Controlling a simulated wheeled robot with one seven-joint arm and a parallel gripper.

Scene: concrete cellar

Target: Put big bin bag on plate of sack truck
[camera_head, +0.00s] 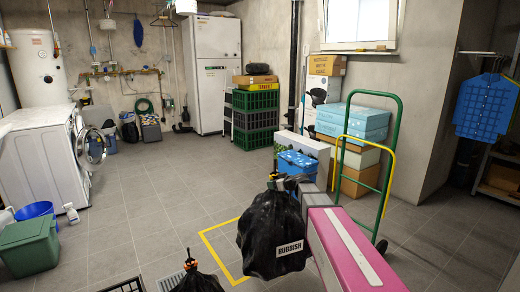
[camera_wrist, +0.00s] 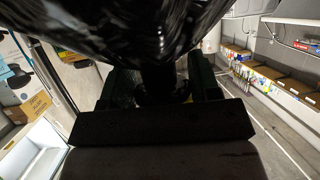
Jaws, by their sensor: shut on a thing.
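The big black bin bag (camera_head: 262,232), with a white RUBBISH label, hangs from my gripper (camera_head: 276,183) in the head view. My gripper is shut on its gathered neck. In the wrist view the shiny black bag (camera_wrist: 130,25) fills the top, with its neck between the dark fingers of my gripper (camera_wrist: 158,92). The sack truck (camera_head: 396,140) stands upright to the right of the bag, with a green frame, a yellow bar and a dark wheel. Its plate cannot be made out; my arm covers the area low in front.
A smaller black bag (camera_head: 197,283) stands at the bottom edge. A yellow line (camera_head: 226,262) marks the floor left of the held bag. Blue boxes (camera_head: 352,117) and cartons stand behind the sack truck. A green bin (camera_head: 29,247) stands far left. The middle floor is clear.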

